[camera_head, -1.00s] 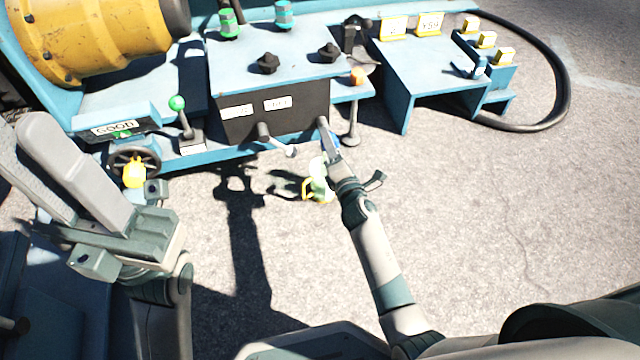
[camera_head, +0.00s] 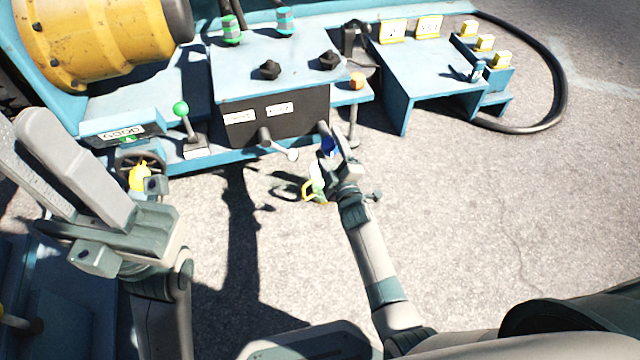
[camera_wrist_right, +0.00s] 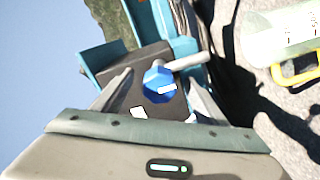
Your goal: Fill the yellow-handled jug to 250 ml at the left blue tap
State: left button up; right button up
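The jug with the yellow handle (camera_head: 316,190) is below the front of the control box, just left of my right wrist. It is pale and partly see-through; its level cannot be read. In the right wrist view the jug (camera_wrist_right: 283,30) is at the upper right. My right gripper (camera_head: 331,148) is at the box's right-hand spout. Its fingers are apart, on either side of a blue knob (camera_wrist_right: 158,82), with gaps visible; contact cannot be told. Another tap with a pale lever (camera_head: 287,153) is left of it. My left gripper (camera_head: 75,170) is at the left; its opening is unclear.
The control box (camera_head: 270,116) has black knobs on top. A green-balled lever (camera_head: 181,109) and a handwheel (camera_head: 126,160) with a yellow part (camera_head: 138,178) are at left. A blue bench (camera_head: 425,75) is at right. The ground on the right is clear.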

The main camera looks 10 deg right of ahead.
jog(key=o, duration=0.7)
jog(key=shift+d, duration=0.1)
jog(key=shift+s, duration=0.1)
jog(key=shift+s+d+p, duration=0.1)
jog(key=shift+s+p, duration=0.65)
jog(key=shift+s, duration=0.5)
jog(key=shift+s+p, duration=0.6)
jog(key=shift+s, duration=1.05)
jog(key=shift+r, duration=0.1)
